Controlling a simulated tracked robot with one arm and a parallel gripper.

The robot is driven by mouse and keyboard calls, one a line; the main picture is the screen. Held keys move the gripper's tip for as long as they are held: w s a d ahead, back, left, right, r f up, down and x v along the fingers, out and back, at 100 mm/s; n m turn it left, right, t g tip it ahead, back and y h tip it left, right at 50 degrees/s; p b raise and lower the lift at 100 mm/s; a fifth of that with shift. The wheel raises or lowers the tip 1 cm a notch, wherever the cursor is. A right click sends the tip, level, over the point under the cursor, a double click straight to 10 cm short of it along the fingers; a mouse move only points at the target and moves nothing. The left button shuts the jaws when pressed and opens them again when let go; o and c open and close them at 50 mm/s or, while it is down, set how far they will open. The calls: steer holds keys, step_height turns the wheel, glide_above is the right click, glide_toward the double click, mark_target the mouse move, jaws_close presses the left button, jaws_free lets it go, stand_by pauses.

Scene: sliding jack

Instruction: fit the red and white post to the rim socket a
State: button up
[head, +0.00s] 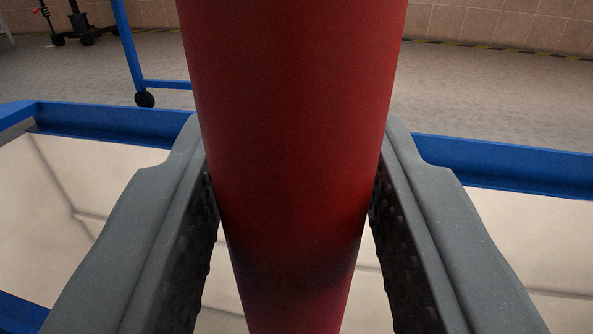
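A thick red post section (290,120) fills the middle of the head view, upright and narrowing toward the bottom. Only its red part shows; no white part is in view, and both its ends are out of the picture. My gripper (292,200) has one grey finger on each side of the post. The textured inner pads lie against the post's left and right sides, so it is shut on the post. No rim socket can be made out in this view; the post and fingers hide the middle.
A blue-framed surface with pale, shiny panels (530,235) lies below and behind the post. A blue frame leg on a black caster (145,99) stands beyond it at left. Dark wheeled equipment (85,28) is at the far left. Open grey floor (480,95) reaches a tiled wall.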

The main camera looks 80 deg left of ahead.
steer(key=o, duration=0.3)
steer(key=d+p, duration=0.1)
steer(key=d, duration=0.3)
steer(key=s+d, duration=0.1)
steer(key=d, duration=0.4)
steer(key=s+d+f+p, duration=0.1)
steer(key=d, duration=0.3)
steer(key=shift+s+d+p, duration=0.25)
steer(key=shift+d+p, duration=0.05)
steer(key=shift+p, duration=0.05)
